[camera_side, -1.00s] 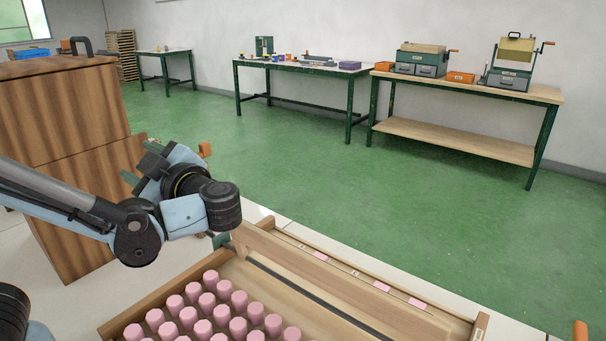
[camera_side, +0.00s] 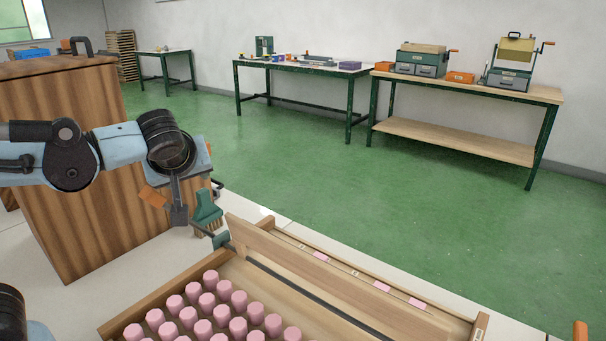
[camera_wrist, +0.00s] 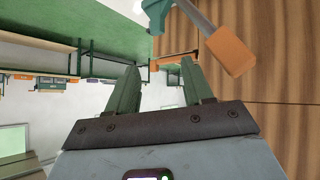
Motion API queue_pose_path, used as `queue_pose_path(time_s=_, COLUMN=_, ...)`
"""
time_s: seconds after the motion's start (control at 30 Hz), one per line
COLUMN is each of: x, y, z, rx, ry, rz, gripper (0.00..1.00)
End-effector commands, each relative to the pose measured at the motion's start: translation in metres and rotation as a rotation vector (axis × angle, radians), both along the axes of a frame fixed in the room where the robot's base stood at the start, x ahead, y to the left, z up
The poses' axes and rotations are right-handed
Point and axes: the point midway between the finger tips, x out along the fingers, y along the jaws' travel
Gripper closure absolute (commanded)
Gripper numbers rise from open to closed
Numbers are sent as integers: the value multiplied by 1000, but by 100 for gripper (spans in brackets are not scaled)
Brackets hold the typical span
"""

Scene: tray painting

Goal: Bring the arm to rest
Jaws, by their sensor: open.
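My gripper (camera_wrist: 160,68) shows in the wrist view with its two dark green fingers apart and nothing between them. In the side view my wrist is left of the tray, in front of the wooden cabinet (camera_side: 90,215), and partly hides the gripper. A teal piece with a tan, bristle-like lower edge (camera_side: 206,203) shows just right of the wrist. An orange block on a grey rod (camera_wrist: 232,50) is beyond the fingers in the wrist view, at the upper right. I cannot tell whether it touches my gripper.
A wooden tray (camera_side: 165,293) holds several pink pegs (camera_side: 224,289) at the front. A plank (camera_side: 300,270) runs along its far side. Workbenches (camera_side: 470,145) stand along the wall. The green floor (camera_side: 330,190) between is clear.

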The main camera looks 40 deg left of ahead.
Motion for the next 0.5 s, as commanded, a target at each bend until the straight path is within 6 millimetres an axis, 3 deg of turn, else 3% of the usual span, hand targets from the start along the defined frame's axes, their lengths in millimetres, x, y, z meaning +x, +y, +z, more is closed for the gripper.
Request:
queue_pose_path(time_s=0.2, x=-10, y=-32, z=-28, rx=-120, ry=137, rz=-338, gripper=49)
queue_pose_path(time_s=0.5, x=-27, y=-68, z=-57, rx=-145, ry=229, rz=-755, gripper=49)
